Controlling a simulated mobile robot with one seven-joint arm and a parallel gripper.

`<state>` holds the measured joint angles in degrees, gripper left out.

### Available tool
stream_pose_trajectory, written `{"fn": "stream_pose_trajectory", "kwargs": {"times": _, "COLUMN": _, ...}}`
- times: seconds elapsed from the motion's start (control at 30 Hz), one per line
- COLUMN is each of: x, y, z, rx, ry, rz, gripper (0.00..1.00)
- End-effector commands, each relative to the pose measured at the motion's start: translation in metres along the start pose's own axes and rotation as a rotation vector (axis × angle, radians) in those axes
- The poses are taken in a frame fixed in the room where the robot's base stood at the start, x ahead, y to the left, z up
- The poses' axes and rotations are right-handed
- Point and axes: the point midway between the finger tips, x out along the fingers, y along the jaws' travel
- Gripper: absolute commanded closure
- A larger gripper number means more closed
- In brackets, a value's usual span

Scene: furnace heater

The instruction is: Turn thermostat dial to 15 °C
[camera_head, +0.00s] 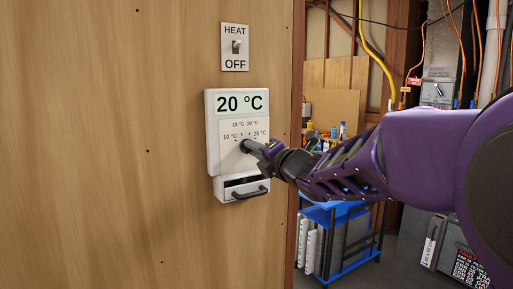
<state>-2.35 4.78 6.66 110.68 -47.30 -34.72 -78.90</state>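The white thermostat (213,130) is mounted on the wooden wall panel. Its display (240,104) reads 20 °C. Below it is a printed scale (244,125) with marks including 10, 15, 20 and 25 °C. My gripper (248,147) reaches in from the right, with its tip at the dial area just under the scale. The dial itself is mostly hidden behind the gripper tip, so its pointer cannot be read. I cannot tell whether the fingers are closed on the dial.
A HEAT/OFF toggle switch (236,47) sits above the thermostat. A drawer-like part with a dark handle (250,193) is at the thermostat's bottom, just below my gripper. The panel (100,150) left of it is bare. A blue shelf unit (340,240) stands behind, at right.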

Motion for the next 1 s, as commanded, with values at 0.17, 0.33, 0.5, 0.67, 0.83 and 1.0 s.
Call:
{"fn": "stream_pose_trajectory", "kwargs": {"times": 0.17, "x": -0.0001, "y": 0.0001, "z": 0.0001, "rx": 0.0, "ry": 0.0, "rz": 0.0, "gripper": 1.0}}
{"fn": "stream_pose_trajectory", "kwargs": {"times": 0.33, "x": -0.0001, "y": 0.0001, "z": 0.0001, "rx": 0.0, "ry": 0.0, "rz": 0.0, "gripper": 1.0}}
{"fn": "stream_pose_trajectory", "kwargs": {"times": 0.5, "x": 0.0, "y": -0.0015, "z": -0.0009, "rx": -0.028, "ry": -0.001, "rz": 0.002, "gripper": 1.0}}
{"fn": "stream_pose_trajectory", "kwargs": {"times": 0.67, "x": -0.0001, "y": -0.0023, "z": -0.0011, "rx": -0.088, "ry": -0.001, "rz": 0.001, "gripper": 1.0}}
{"fn": "stream_pose_trajectory", "kwargs": {"times": 0.83, "x": 0.0, "y": -0.0022, "z": -0.001, "rx": -0.156, "ry": -0.001, "rz": 0.002, "gripper": 1.0}}
{"fn": "stream_pose_trajectory", "kwargs": {"times": 1.0, "x": -0.0002, "y": -0.0022, "z": -0.0008, "rx": -0.227, "ry": -0.002, "rz": 0.001, "gripper": 1.0}}
